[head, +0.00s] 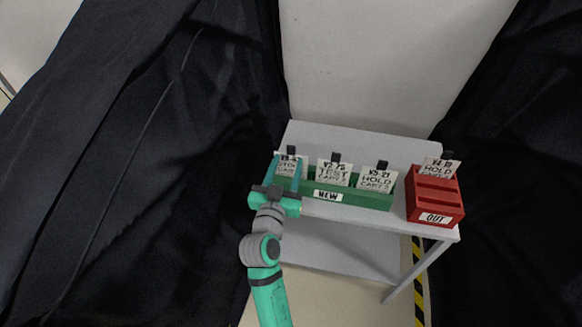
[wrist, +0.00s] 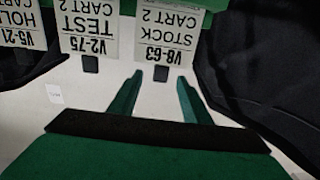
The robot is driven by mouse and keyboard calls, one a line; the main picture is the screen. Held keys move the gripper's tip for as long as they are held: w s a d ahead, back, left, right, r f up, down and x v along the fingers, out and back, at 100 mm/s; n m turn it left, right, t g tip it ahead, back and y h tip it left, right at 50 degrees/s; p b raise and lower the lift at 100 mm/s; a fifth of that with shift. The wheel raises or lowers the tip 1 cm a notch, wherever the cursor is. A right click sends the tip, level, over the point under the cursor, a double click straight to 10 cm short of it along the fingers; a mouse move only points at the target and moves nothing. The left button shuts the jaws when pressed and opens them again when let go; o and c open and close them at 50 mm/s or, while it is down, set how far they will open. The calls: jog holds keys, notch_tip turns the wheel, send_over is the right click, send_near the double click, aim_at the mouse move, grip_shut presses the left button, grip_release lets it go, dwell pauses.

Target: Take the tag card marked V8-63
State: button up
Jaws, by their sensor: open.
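The tag card marked V8-63 STOCK CART 2 (wrist: 165,45) appears upside down in the wrist view, with a black tab (wrist: 160,73) on its edge. In the head view the same card (head: 288,168) stands at the left end of the green NEW rack (head: 344,198), partly hidden by my gripper. My gripper (head: 287,161) is open, with its fingers on either side of the card in that view. In the wrist view the fingertips (wrist: 159,82) lie to either side of the tab, with nothing held; whether they touch the card is unclear.
The V2-75 TEST card (head: 333,173) and V5-21 HOLD card (head: 376,179) stand to the right in the same rack. A red OUT rack (head: 435,200) with another HOLD card (head: 438,168) is at the right of the grey cart (head: 325,213). Black drapes (head: 190,150) hang close on both sides.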

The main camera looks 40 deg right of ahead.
aim_at(291, 150)
jog(key=shift+r+x, duration=0.2)
jog(key=shift+x, duration=1.4)
jog(key=shift+r+x, duration=0.2)
jog(key=shift+x, duration=1.35)
jog(key=shift+a, duration=0.1)
jog(key=shift+c, duration=0.6)
grip_shut()
